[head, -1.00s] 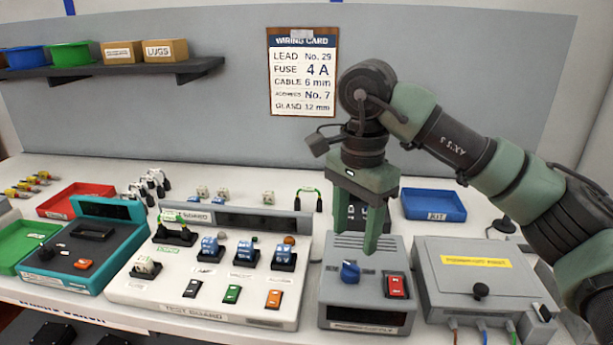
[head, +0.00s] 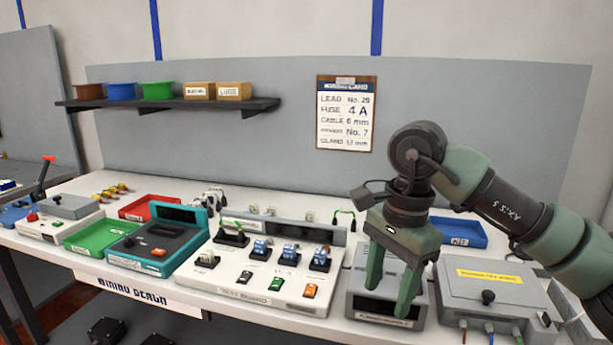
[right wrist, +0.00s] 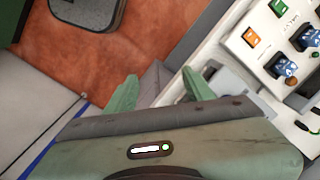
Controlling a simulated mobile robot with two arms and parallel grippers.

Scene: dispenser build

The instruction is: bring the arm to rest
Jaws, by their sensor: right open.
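My right gripper (head: 391,285) hangs with its fingers pointing down in the head view, in front of the grey power supply box (head: 357,297) near the front of the bench. Its two green fingers are apart with nothing between them. The gripper hides much of the box, including its knob and switch. In the right wrist view, the fingers (right wrist: 156,92) are spread and empty, over the bench edge and the reddish floor. My left gripper is in no view.
The test board (head: 262,278) lies left of the gripper and a grey box with a yellow label (head: 497,286) lies right. A blue tray (head: 459,232) is behind. A teal device (head: 160,243), green tray (head: 103,234) and red tray (head: 150,207) fill the left. The wiring card (head: 346,113) hangs behind.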

